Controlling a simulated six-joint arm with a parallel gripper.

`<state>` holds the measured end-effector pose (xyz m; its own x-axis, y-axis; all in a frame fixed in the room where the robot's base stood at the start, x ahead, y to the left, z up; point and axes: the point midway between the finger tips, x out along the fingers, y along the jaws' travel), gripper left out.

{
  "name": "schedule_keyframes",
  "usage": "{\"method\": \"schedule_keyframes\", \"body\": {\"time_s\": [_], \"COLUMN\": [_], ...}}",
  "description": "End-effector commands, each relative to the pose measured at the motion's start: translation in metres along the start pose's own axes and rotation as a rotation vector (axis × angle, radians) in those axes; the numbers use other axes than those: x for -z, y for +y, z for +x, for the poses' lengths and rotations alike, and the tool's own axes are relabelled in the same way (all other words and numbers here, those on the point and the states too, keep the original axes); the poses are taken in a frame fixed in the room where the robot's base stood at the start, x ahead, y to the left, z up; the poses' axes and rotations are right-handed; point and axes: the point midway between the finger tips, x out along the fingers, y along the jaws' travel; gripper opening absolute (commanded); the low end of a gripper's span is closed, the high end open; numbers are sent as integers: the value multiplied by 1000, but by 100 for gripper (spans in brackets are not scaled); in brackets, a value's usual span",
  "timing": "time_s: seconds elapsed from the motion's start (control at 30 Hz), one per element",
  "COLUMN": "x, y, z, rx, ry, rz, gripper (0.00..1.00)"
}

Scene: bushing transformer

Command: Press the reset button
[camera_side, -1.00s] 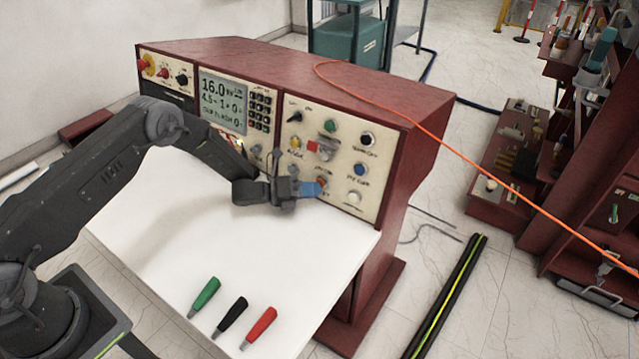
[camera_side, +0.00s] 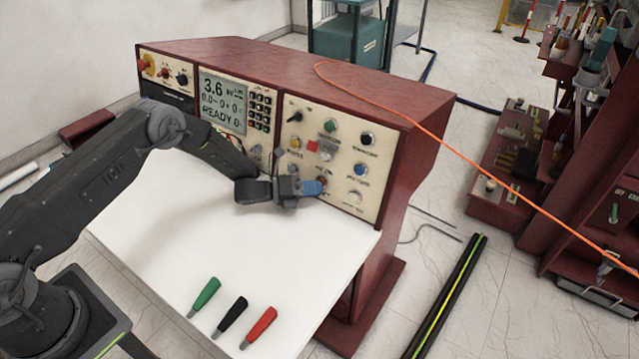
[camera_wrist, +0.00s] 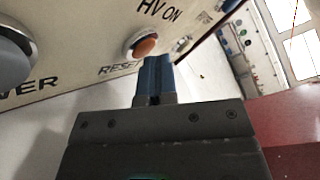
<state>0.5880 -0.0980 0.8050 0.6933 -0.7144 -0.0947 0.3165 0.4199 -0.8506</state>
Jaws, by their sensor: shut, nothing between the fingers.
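The control panel (camera_side: 340,125) on the red console carries several round knobs and buttons. An orange button in a pale ring (camera_wrist: 145,46) shows in the wrist view, with the word RESET beside it and HV ON above. In the side view this orange-red button (camera_side: 322,180) is partly hidden by my fingertips. My gripper (camera_side: 318,187) has blue fingers, shut and empty. Its tips (camera_wrist: 157,60) are right by the button's lower edge in the wrist view. I cannot tell whether they touch it.
The display (camera_side: 222,103) reads 3.6 and READY. A blue knob (camera_side: 360,170) and a white one (camera_side: 355,197) lie right of my fingertips. Green (camera_side: 205,297), black (camera_side: 232,313) and red (camera_side: 259,327) handles lie on the white desk (camera_side: 200,235). An orange cable (camera_side: 440,140) crosses the console top.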

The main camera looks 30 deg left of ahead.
Motion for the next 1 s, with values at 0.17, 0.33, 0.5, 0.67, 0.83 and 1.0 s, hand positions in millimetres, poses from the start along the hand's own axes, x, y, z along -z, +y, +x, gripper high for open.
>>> {"method": "schedule_keyframes", "body": {"time_s": [0.17,0.33,0.5,0.67,0.83,1.0], "x": [0,3,8,8,8,15], "y": [-1,-5,-9,-9,-10,-16], "z": [-1,-6,-12,-12,-13,-21], "rx": [0,-1,-1,0,0,-1], "ry": [-1,-1,-1,-2,-1,0], "rz": [0,-1,0,0,0,-1], "gripper": [0,0,0,0,0,0]}}
